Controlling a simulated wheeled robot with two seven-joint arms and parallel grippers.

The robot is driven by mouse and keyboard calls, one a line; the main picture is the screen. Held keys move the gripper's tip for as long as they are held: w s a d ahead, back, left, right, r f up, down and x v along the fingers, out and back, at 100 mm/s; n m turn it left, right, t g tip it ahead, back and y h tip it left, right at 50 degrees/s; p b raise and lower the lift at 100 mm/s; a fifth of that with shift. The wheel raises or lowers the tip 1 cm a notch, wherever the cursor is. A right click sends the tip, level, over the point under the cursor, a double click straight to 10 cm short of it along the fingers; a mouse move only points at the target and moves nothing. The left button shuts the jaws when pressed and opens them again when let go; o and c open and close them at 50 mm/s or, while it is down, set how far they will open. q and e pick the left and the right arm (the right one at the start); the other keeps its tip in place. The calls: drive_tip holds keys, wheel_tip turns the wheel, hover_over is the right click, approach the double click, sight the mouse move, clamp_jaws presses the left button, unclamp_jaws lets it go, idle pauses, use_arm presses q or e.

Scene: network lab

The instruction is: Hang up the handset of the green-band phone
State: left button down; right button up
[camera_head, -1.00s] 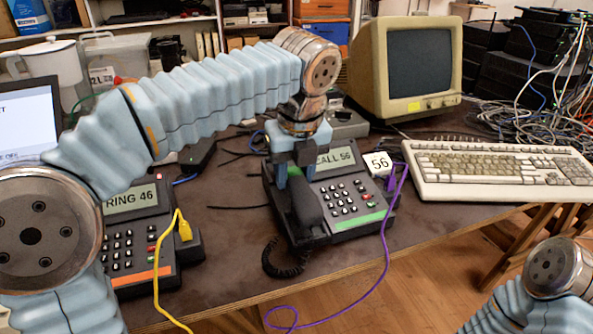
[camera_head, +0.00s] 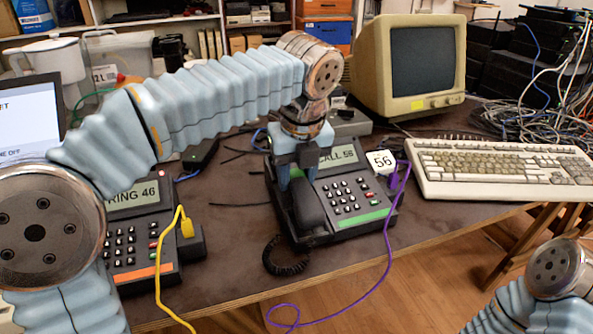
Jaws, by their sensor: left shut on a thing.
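The green-band phone (camera_head: 347,223) stands on the desk in the middle, its screen reading "CALL 56". Its dark handset (camera_head: 308,207) lies lengthwise along the phone's left side, at or just over the cradle. I cannot tell whether it is fully seated. My left gripper (camera_head: 297,183) reaches down from above and is shut on the handset, near its far half. The gripper hides the handset's far end. The coiled cord (camera_head: 285,262) hangs from the handset's near end over the desk. My right arm shows at the lower right; its gripper is out of view.
An orange-band phone (camera_head: 143,273) reading "RING 46", with a yellow cable (camera_head: 160,262), stands at left. A purple cable (camera_head: 388,245) runs from the green-band phone's right side beside a "56" tag (camera_head: 381,162). A keyboard (camera_head: 500,168) and monitor (camera_head: 415,65) stand to the right.

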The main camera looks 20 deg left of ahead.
use_arm(q)
drive_tip(key=shift+b+x, duration=0.35)
drive_tip(key=shift+x, duration=0.45)
idle(0.4)
drive_tip(key=c, duration=0.6)
unclamp_jaws()
drive_tip(key=shift+o, duration=0.2)
drive_tip(key=shift+r, duration=0.1)
drive_tip(key=p+v, duration=0.3)
drive_tip(key=v, duration=1)
drive_tip(key=shift+r+p, duration=0.3)
